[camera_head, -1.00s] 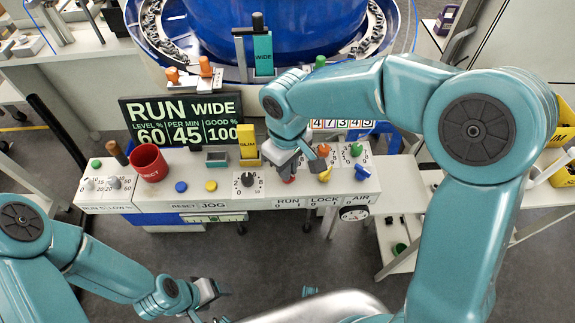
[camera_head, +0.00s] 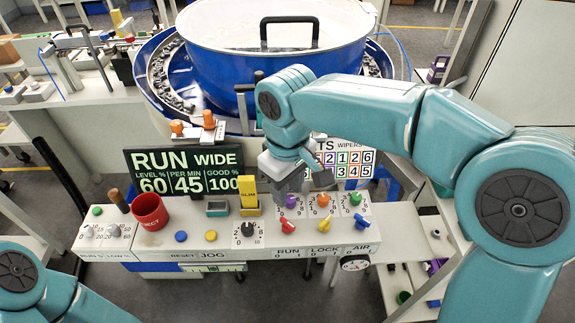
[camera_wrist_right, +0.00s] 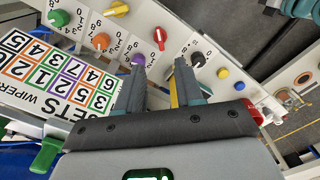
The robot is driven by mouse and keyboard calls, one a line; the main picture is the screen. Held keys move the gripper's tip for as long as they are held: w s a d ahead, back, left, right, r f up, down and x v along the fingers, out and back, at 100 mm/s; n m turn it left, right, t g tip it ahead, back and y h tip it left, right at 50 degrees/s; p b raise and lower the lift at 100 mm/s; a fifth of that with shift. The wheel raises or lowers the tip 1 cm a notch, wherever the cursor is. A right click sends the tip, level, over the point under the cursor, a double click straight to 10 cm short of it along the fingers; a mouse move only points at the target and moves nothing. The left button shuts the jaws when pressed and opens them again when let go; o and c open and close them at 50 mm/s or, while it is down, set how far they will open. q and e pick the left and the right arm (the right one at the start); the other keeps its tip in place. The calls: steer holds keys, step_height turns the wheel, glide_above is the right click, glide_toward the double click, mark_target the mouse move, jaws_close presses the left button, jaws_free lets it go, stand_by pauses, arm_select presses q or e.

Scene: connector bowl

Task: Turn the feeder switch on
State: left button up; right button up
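The red RUN switch (camera_head: 288,226), marked 0 and 1, sits on the front of the white console (camera_head: 190,246). Its red lever also shows in the right wrist view (camera_wrist_right: 160,38), beyond the fingertips. I cannot tell its exact setting. The display board (camera_head: 184,171) reads RUN WIDE. My right gripper (camera_head: 305,183) is above and behind the red switch, near the purple knob (camera_head: 290,201), and apart from the switch. In the right wrist view its two fingers (camera_wrist_right: 160,74) are apart with nothing between them. My left gripper is out of view.
A yellow lever (camera_head: 335,221) and a blue lever (camera_head: 362,222) stand right of the switch. The black dial (camera_head: 246,229), yellow SLIM block (camera_head: 249,190) and red cup (camera_head: 149,211) are left. The blue bowl feeder (camera_head: 240,72) stands behind.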

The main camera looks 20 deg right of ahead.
step_height(320, 180, up, 6)
steer(key=shift+f+p, duration=0.1)
steer(key=shift+p, duration=0.2)
stand_by(0.4)
